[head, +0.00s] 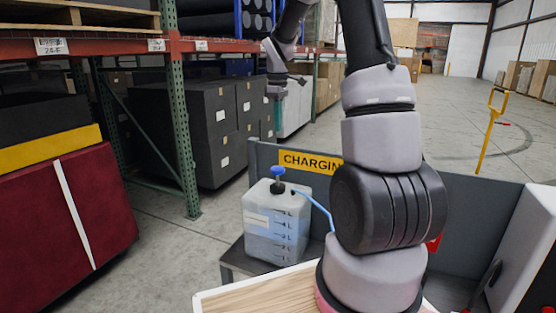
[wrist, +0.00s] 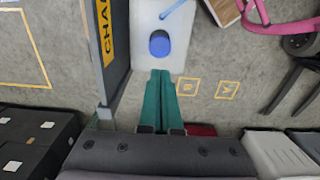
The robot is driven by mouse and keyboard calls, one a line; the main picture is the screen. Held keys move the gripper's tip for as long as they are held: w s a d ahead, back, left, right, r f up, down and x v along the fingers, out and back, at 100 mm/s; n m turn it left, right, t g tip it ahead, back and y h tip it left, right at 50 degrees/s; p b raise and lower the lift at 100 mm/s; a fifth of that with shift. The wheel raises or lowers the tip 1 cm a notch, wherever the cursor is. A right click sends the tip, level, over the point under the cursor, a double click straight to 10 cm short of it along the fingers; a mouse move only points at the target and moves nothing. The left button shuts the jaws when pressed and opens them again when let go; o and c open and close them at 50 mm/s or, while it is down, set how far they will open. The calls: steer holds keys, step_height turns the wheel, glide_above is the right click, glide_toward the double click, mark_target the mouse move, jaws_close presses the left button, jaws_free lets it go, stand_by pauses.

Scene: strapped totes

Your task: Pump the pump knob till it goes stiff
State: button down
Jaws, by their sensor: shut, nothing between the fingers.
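The blue pump knob (head: 278,171) stands upright on top of a translucent white jug (head: 270,247) with level marks on its side. In the wrist view, the round blue knob (wrist: 159,46) shows just beyond my fingertips, over the pale jug top (wrist: 185,63). My gripper (head: 277,121) hangs above the knob with its teal fingers pointing down, clear of it in the head view. The fingers (wrist: 160,72) are together and empty in the wrist view.
A blue hose (head: 318,203) runs from the jug toward the right. A grey panel with a yellow charging sign (head: 308,161) stands behind the jug. Shelving with dark boxes (head: 215,120) is at the left, and a yellow post (head: 489,130) stands at the right.

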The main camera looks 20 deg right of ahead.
mark_target(278, 167)
step_height(278, 167, down, 13)
steer(key=shift+f, duration=0.1)
stand_by(0.5)
step_height(278, 167, down, 4)
steer(key=shift+r, duration=0.15)
steer(key=shift+s+f, duration=0.15)
steer(key=shift+f, duration=0.25)
step_height(278, 167, up, 11)
steer(key=shift+r, duration=0.15)
stand_by(0.8)
